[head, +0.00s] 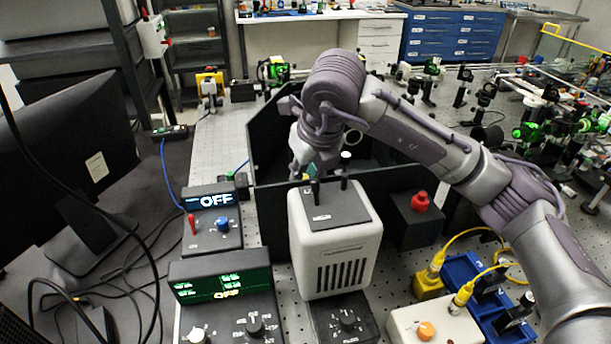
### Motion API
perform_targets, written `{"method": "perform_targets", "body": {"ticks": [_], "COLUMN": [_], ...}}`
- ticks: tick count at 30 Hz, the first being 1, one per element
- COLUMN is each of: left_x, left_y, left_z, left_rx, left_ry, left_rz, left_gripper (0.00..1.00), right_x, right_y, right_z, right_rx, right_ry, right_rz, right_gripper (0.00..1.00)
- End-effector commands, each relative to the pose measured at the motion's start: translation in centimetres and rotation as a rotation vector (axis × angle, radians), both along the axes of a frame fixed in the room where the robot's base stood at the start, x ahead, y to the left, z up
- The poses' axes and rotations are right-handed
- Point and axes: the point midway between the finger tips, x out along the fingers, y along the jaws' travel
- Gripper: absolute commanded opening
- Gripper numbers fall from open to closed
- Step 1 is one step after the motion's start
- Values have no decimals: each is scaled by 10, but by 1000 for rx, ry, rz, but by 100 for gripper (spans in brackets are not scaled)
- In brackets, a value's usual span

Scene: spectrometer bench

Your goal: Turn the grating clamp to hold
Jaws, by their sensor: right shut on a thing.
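My right arm reaches in from the right, over a black-walled enclosure (270,150) on the perforated bench. My right gripper (303,172) points down inside it, behind the white box. It is shut on a small part there, which seems to be the grating clamp. The fingertips and most of the clamp are hidden by the front wall and the gripper itself, so I cannot read which way the clamp is turned. A small teal patch shows beside the fingers. A white-topped post (346,156) stands just right of the gripper. My left gripper is not in view.
A white vented box (335,245) stands in front of the enclosure. A red-knobbed black box (418,217) and a blue tray (470,272) are at right. A monitor (65,150) fills the left.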

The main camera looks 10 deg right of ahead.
Motion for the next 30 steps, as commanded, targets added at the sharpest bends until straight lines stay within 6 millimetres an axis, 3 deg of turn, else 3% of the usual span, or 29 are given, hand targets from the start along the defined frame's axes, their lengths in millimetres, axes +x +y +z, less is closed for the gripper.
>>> {"method": "perform_targets", "body": {"ticks": [14,15,18,30], "left_x": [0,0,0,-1], "left_y": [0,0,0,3], "left_z": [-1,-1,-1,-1], "left_rx": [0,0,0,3], "left_ry": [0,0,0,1], "left_rz": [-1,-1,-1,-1], "left_gripper": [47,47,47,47], "right_x": [0,0,0,-2], "right_y": [0,0,0,0], "right_z": [1,1,1,6], "right_rx": [1,1,1,2], "right_ry": [-1,-1,-1,-2], "right_rz": [-12,-12,-12,-10], "right_gripper": [0,29,45,47]}}
